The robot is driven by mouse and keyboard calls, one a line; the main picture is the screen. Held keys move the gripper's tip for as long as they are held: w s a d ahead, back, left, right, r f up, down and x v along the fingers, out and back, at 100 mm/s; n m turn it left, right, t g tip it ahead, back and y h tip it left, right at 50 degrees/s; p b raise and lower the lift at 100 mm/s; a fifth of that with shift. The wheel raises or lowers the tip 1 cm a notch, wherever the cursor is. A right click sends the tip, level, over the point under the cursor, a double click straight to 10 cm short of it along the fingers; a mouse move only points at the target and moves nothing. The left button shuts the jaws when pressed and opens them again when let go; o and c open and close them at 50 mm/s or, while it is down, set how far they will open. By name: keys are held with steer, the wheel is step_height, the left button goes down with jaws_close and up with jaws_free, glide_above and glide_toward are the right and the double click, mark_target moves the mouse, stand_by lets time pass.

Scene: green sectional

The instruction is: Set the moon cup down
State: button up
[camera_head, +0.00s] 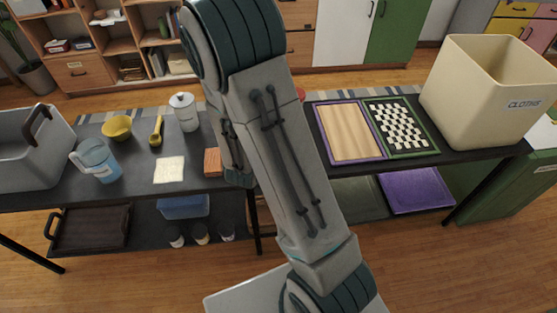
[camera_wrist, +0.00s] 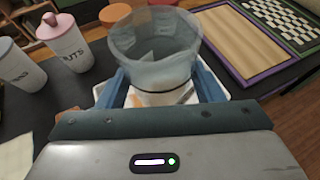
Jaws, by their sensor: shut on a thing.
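My gripper (camera_wrist: 160,92) is shut on a see-through grey-blue cup, which I take to be the moon cup (camera_wrist: 153,42). In the wrist view the cup stands between the blue fingers with its wide rim up. I cannot make out a moon mark on it. A pale, white-edged thing shows below and behind the cup, over the dark tabletop (camera_wrist: 90,85). Whether the cup's base touches anything is hidden. In the camera_head view my arm hides the gripper and the cup.
A pink-lidded jar marked NUTS (camera_wrist: 70,45) and another jar (camera_wrist: 18,65) stand left of the cup. An orange thing (camera_wrist: 115,12) is behind it. A purple-edged wooden board (camera_head: 347,132) and a green-edged checkered board (camera_head: 402,127) lie right, before a CLOTHS bin (camera_head: 485,95).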

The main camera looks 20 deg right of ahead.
steer(key=s+d+f+m+g+h+b, duration=0.2)
steer(key=s+d+f+m+g+h, duration=0.1)
steer(key=s+d+m+g+h, duration=0.25)
steer(key=shift+n+t+y, duration=0.35)
steer(key=shift+t+y, duration=0.5)
steer(key=shift+y, duration=0.1)
steer(key=w+f, duration=0.2)
steer(key=w, duration=0.1)
steer(key=w+d+f, duration=0.1)
steer(key=w+f, duration=0.1)
steer(key=w, duration=0.2)
steer(key=w+d+f+p, duration=0.1)
steer(key=w+f, duration=0.1)
steer(key=w, duration=0.1)
steer(key=shift+w+f, duration=0.15)
steer(key=shift+f, duration=0.2)
steer(key=shift+f+p, duration=0.4)
steer(key=shift+f, duration=1.65)
steer(key=shift+f, duration=0.15)
steer(key=o, duration=1)
steer(key=shift+o, duration=0.2)
